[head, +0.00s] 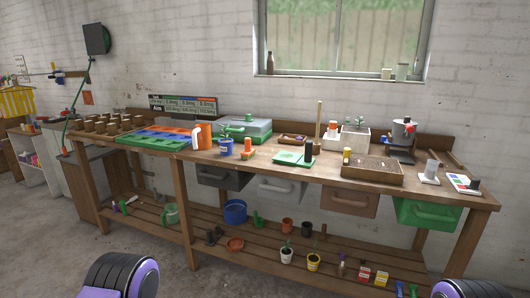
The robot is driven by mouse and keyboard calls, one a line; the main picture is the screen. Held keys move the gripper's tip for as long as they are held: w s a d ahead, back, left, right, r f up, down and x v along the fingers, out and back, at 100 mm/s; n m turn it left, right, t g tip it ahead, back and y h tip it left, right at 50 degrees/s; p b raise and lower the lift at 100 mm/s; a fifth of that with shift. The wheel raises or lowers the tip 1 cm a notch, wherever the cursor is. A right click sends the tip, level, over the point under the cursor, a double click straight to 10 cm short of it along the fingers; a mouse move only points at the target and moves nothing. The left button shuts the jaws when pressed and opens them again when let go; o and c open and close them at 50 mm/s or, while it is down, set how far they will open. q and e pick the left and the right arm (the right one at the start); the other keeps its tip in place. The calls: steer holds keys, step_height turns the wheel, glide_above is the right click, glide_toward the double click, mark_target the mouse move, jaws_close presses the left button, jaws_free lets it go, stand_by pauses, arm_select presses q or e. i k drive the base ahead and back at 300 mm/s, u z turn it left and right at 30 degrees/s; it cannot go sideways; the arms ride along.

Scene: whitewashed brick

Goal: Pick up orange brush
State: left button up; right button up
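A small upright orange item (248,146) stands on the wooden workbench (225,165), right of a blue pot (226,147). It may be the orange brush, but it is too small to tell. Another small orange-and-white item (333,128) stands further back, near a tall wooden stick. A larger orange-and-white object (203,136) stands at the left by the trays. Only purple-and-black parts of my arms show at the bottom corners. Neither gripper's fingers are in view.
A green flat object (294,158) and a wooden tray (372,172) lie on the bench. Drawers, including a green one (427,214), hang below. The lower shelf holds pots, a blue tub (235,212) and boxes. Bare floor lies in front.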

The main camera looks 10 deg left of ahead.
mark_target(248, 152)
steer(key=i, duration=1.05)
steer(key=u, duration=1.7)
steer(key=i, duration=1.25)
